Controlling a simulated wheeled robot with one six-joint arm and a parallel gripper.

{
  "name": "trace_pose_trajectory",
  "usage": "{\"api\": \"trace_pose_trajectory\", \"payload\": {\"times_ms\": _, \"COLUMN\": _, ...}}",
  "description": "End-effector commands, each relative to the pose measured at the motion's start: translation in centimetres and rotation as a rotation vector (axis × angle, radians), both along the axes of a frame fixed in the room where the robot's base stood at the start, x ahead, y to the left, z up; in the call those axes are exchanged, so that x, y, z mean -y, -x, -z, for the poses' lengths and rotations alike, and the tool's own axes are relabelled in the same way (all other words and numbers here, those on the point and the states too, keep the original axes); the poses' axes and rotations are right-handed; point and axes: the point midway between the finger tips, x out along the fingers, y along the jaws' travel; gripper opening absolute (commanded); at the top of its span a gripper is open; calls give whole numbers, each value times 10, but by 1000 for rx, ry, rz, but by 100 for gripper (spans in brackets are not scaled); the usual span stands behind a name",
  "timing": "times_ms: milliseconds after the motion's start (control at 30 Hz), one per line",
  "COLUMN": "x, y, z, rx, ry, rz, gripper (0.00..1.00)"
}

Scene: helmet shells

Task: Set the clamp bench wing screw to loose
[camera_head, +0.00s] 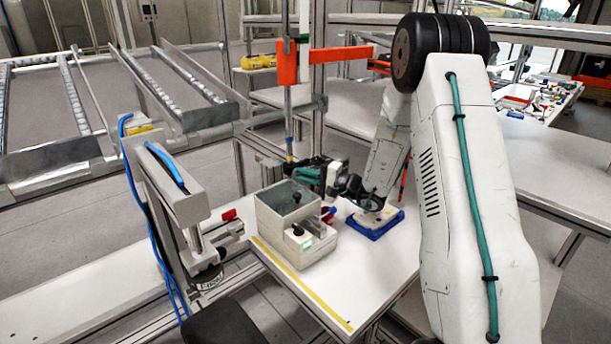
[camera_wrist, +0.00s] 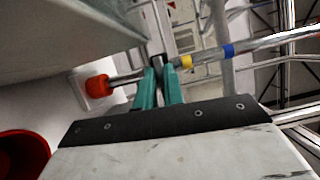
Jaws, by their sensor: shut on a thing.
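My gripper (camera_head: 293,161) reaches left behind a grey-green box on the bench. In the wrist view its teal fingers (camera_wrist: 158,82) are closed on a small dark piece on a metal rod, which seems to be the wing screw (camera_wrist: 157,61). The fingers cover most of it, so its turn angle cannot be told. The rod (camera_wrist: 126,79) has a red end on one side and yellow and blue bands (camera_wrist: 206,57) on the other. In the head view the banded rod (camera_head: 288,128) hangs upright below an orange arm (camera_head: 322,60).
The grey-green box (camera_head: 292,222) with a dark knob stands close in front of my gripper. A grey press (camera_head: 172,190) with a blue hose stands at the left. The white bench top (camera_head: 345,285) is clear at the front. A red round container (camera_wrist: 22,155) shows in the wrist view.

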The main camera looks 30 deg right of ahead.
Motion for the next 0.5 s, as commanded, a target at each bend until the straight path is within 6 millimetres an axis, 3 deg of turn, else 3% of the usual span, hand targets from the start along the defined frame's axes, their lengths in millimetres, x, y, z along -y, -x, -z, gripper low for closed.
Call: {"api": "trace_pose_trajectory", "payload": {"times_ms": 500, "x": -2, "y": 0, "z": 4, "rx": -97, "ry": -361, "rz": -1, "gripper": 0}}
